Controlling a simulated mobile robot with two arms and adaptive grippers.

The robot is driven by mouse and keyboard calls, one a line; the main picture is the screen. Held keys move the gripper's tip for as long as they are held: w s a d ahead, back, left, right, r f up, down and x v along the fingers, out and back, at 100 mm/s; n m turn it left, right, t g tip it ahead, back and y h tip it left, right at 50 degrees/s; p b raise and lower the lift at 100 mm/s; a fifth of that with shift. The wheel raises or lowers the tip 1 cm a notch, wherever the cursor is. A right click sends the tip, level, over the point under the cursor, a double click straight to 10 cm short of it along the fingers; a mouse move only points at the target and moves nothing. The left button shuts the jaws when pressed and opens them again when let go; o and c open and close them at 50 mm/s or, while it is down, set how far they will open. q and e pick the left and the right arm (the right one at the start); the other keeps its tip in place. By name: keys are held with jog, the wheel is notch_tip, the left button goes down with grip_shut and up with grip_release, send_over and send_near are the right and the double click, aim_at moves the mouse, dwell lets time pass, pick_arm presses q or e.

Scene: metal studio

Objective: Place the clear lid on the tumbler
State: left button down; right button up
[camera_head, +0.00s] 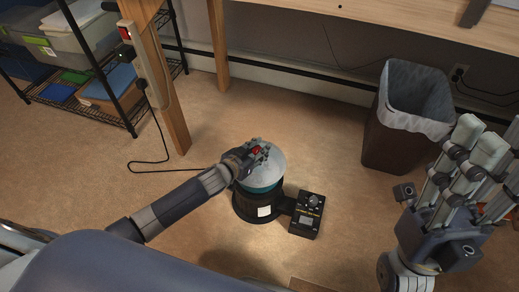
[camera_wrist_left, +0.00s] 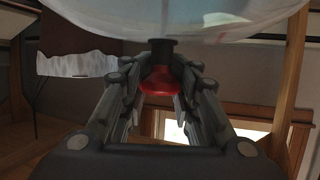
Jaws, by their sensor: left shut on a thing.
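The tumbler (camera_head: 252,207) stands on the floor in the head view, with a dark round base and a teal barrel. The clear lid (camera_head: 270,168) is a pale, see-through disc over the barrel's top; I cannot tell whether it touches the rim. My left gripper (camera_head: 256,150) is shut on the lid's red knob. In the left wrist view the red knob (camera_wrist_left: 161,80) sits between the fingers, with the lid (camera_wrist_left: 215,18) spread across the top of the picture. My right gripper (camera_head: 485,145) is at the right of the head view, fingers apart and empty.
A black control box (camera_head: 307,214) joins the tumbler's right side. A lined waste bin (camera_head: 400,130) stands at the back right. A wooden table leg (camera_head: 165,85) and a wire shelf rack (camera_head: 115,110) stand at the left. A cable lies behind the tumbler.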

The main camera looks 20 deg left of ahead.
pick_arm(q)
jog(key=c, duration=1.2)
grip_release()
jog(key=shift+f, duration=0.1)
